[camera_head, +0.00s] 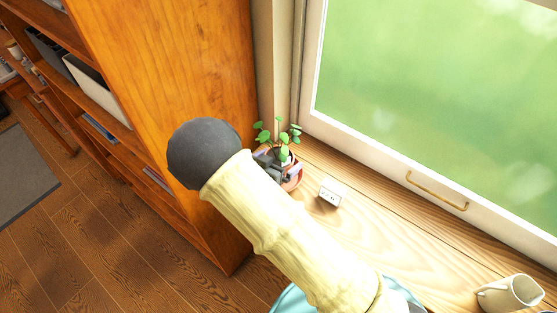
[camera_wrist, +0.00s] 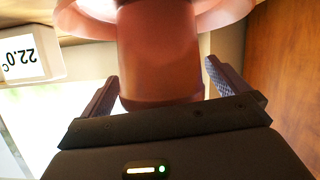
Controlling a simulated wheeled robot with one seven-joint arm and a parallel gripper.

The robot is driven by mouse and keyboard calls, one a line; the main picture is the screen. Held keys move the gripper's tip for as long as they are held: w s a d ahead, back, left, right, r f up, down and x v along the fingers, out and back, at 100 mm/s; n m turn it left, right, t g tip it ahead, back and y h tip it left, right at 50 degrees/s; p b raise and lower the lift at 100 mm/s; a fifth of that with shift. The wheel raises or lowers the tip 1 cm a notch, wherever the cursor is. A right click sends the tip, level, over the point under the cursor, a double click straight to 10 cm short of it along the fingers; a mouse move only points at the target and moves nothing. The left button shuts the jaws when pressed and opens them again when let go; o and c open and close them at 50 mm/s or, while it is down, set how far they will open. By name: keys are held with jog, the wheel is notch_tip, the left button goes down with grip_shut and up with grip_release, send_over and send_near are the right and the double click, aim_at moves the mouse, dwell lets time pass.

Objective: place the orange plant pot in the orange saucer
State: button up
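The orange plant pot (camera_wrist: 158,50) is between the two fingers of my gripper (camera_wrist: 162,72) in the wrist view, which shows the place upside down. A gap shows between the right finger and the pot; the left finger is close to or touching it. My gripper is open around the pot. The orange saucer (camera_wrist: 232,14) spreads wider around the pot's base. The pot appears upright in it, though full contact is hard to see. In the head view, a green plant (camera_head: 284,137) rises above the pot, and my arm and gripper (camera_head: 270,162) hide much of pot and saucer.
A small white thermometer (camera_head: 331,192) stands just right of the saucer on the wooden sill; it reads 22.0°C. A wooden shelf unit (camera_head: 190,70) is close on the left. The window (camera_head: 430,90) is behind. A cream pitcher (camera_head: 510,293) stands at lower right.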

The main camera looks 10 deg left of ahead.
jog(key=shift+r, duration=0.15)
jog(key=b+v, duration=0.2)
jog(key=v, duration=1)
